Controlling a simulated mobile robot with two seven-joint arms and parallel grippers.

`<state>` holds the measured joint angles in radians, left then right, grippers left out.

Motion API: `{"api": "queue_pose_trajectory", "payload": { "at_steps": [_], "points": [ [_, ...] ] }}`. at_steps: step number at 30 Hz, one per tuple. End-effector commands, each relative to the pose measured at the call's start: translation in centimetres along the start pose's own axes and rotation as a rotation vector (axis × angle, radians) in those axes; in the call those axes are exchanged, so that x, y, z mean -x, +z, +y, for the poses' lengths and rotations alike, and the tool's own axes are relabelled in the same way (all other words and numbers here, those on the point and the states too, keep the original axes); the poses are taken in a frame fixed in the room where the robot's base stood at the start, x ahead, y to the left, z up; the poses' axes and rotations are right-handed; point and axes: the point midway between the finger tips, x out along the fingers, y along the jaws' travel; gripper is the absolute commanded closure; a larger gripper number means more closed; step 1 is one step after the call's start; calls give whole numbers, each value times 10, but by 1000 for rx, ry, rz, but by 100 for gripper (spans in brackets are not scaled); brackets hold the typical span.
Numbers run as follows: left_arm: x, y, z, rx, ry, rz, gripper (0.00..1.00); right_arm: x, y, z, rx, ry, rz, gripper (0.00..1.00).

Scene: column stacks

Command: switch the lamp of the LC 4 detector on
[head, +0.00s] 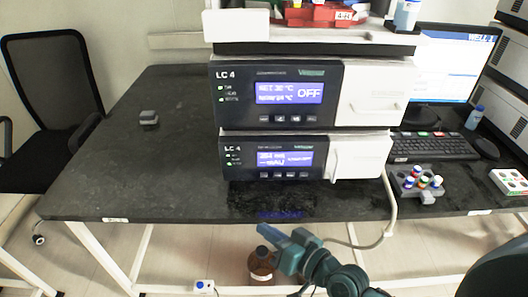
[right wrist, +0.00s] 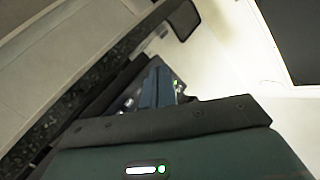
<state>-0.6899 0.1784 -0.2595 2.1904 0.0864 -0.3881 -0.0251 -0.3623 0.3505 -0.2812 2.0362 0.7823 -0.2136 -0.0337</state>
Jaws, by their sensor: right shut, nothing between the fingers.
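The LC 4 detector (head: 362,157) is the lower module of the stack on the dark bench. Its blue display (head: 285,161) is lit; the first line seems to read 254 nm, and the small text at its right is too blurred to read surely. A row of small buttons (head: 284,175) sits below the display. My right gripper (head: 264,232) is shut and empty, in front of the bench edge and below the detector's front, apart from it. Its closed blue fingers also show in the right wrist view (right wrist: 156,88). My left gripper is not in view.
The LC 4 module above (head: 228,106) shows OFF on its display. A hose (head: 390,210) hangs from the stack's right side over the bench edge. A vial rack (head: 407,190) and keyboard (head: 432,147) stand to the right. A brown bottle (head: 261,267) is below.

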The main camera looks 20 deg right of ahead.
Motion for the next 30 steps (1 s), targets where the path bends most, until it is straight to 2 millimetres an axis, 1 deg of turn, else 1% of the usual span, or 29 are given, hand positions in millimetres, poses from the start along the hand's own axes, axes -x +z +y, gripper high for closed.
{"api": "queue_pose_trajectory", "payload": {
  "at_steps": [1, 4, 16, 19, 23, 30],
  "points": [
    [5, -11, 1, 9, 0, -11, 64, -4, -20, -3, -33, -4, 9, 100],
    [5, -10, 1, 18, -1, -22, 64, -9, -29, 1, -81, -9, 18, 100],
    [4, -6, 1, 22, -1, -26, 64, -11, -29, 4, -99, -10, 23, 100],
    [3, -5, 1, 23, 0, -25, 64, -14, -31, 7, -98, -11, 24, 100],
    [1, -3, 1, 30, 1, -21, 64, -24, -37, 15, -97, -10, 25, 100],
    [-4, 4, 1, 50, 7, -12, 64, -48, -53, 34, -97, -10, 26, 100]
  ]
}}
